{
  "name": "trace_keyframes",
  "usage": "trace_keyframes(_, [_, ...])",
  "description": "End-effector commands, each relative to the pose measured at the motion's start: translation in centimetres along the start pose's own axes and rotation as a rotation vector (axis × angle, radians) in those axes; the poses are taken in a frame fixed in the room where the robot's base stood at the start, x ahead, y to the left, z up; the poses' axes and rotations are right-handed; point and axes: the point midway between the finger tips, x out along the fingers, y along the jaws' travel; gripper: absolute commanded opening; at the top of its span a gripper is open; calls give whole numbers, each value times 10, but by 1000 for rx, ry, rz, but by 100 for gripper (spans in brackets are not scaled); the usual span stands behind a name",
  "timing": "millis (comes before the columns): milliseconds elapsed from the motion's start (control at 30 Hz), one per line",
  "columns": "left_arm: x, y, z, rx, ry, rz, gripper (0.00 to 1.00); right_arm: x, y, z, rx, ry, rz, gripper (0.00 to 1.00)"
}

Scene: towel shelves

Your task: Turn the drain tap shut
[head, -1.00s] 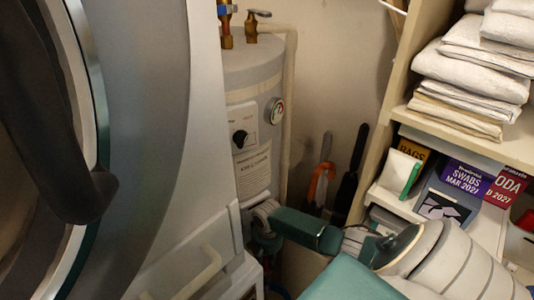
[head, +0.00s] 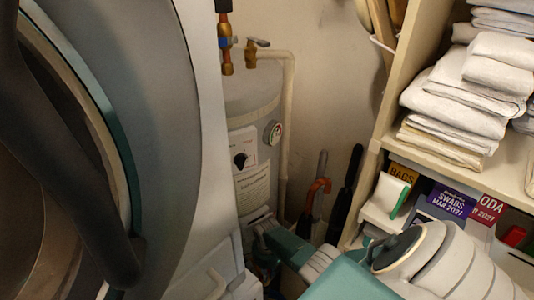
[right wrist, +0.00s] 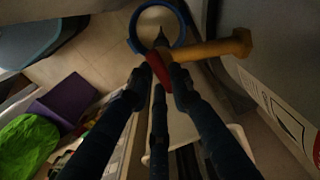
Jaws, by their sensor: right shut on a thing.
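The drain tap shows in the right wrist view as a brass body (right wrist: 208,48) with a red handle (right wrist: 158,69). My right gripper (right wrist: 160,82) has its dark fingers closed around the red handle. In the head view my right arm reaches down to the foot of the grey water tank (head: 252,105). The tap and my right fingertips are hard to make out there, low between the machine and the tank. A round container with a blue rim (right wrist: 134,36) lies beyond the tap in the wrist view. My left gripper does not show.
A large grey machine with a round door (head: 185,130) fills the left. A towel shelf (head: 368,175) with folded towels (head: 455,100) and labelled boxes stands at the right. Umbrellas (head: 318,195) lean against the back wall. Room around my right arm is narrow.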

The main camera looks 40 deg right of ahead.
Motion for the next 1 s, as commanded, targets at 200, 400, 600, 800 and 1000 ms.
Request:
trace_keyframes(200, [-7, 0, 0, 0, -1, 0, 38, -1, 1, 1, 151, 0, 1, 0])
trace_keyframes(400, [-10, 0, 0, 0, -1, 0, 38, 0, 1, 1, 240, 1, 1, 0])
trace_keyframes(600, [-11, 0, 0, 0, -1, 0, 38, 0, 2, 1, 283, 1, 2, 0])
trace_keyframes(800, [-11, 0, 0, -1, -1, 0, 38, 0, 2, 1, 294, 2, 1, 0])
trace_keyframes(1000, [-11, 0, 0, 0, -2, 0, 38, 0, 2, 0, 294, 2, 1, 0])
